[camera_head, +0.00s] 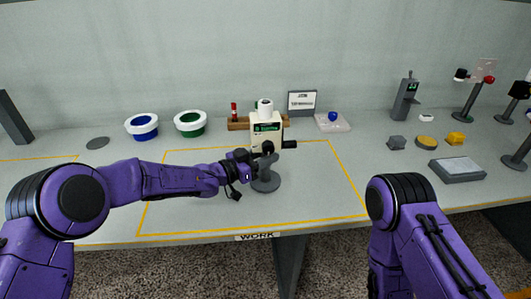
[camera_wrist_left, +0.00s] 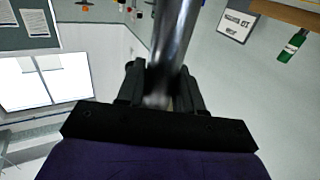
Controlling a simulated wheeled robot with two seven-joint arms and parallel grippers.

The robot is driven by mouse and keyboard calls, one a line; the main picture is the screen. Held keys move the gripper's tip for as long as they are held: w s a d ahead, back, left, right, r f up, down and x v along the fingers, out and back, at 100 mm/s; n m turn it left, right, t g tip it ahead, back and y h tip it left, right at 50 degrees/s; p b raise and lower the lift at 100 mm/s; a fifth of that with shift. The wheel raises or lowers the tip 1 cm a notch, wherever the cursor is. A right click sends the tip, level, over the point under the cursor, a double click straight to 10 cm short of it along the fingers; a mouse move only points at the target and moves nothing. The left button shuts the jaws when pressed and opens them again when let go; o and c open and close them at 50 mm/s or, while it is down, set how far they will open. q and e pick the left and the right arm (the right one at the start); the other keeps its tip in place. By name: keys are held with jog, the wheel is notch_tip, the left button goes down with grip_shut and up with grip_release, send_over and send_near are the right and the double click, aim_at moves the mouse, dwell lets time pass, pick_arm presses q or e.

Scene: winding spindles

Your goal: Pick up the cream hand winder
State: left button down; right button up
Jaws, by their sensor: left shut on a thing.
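The cream hand winder (camera_head: 266,130) is upright inside the yellow-outlined area in the head view. It has a cream box with a green display, a white spool (camera_head: 265,106) on top, a dark crank at its right, and a grey stem on a round base (camera_head: 265,184). My left gripper (camera_head: 258,161) reaches in from the left at stem height. In the left wrist view its dark fingers (camera_wrist_left: 160,88) are shut around a grey metal post (camera_wrist_left: 174,40), which looks like the winder's stem. I cannot tell whether the base touches the table. My right gripper is out of view.
A wooden rack (camera_head: 238,125) and a small sign (camera_head: 302,101) are behind the winder. A grey tray (camera_head: 457,169) and small blocks lie right. The marked area is otherwise clear.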

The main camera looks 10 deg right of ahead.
aim_at(264, 141)
pick_arm(q)
jog(key=s+r, duration=0.1)
jog(key=r, duration=0.1)
jog(key=s+r, duration=0.1)
jog(key=r, duration=0.2)
jog(key=s+r+b, duration=0.1)
jog(key=s+r, duration=0.1)
jog(key=r, duration=0.1)
jog(key=shift+s+a, duration=0.1)
jog(key=shift+a, duration=0.1)
jog(key=s+a+r+b, duration=0.1)
jog(key=s+r, duration=0.4)
jog(key=s, duration=0.4)
jog(key=shift+s, duration=0.4)
jog(key=shift+f, duration=0.1)
jog(key=w+d+f+b, duration=0.1)
jog(key=w+f+b, duration=0.2)
jog(key=w+f, duration=0.8)
jog(key=shift+w+d+f, duration=0.2)
jog(key=shift+w+f, duration=0.15)
jog(key=shift+w, duration=1.15)
jog(key=shift+s+f+b, duration=0.1)
jog(key=shift+f+b, duration=0.5)
jog(key=shift+f, duration=0.15)
jog(key=c, duration=0.6)
grip_release()
jog(key=shift+f, duration=0.1)
jog(key=shift+c, duration=0.2)
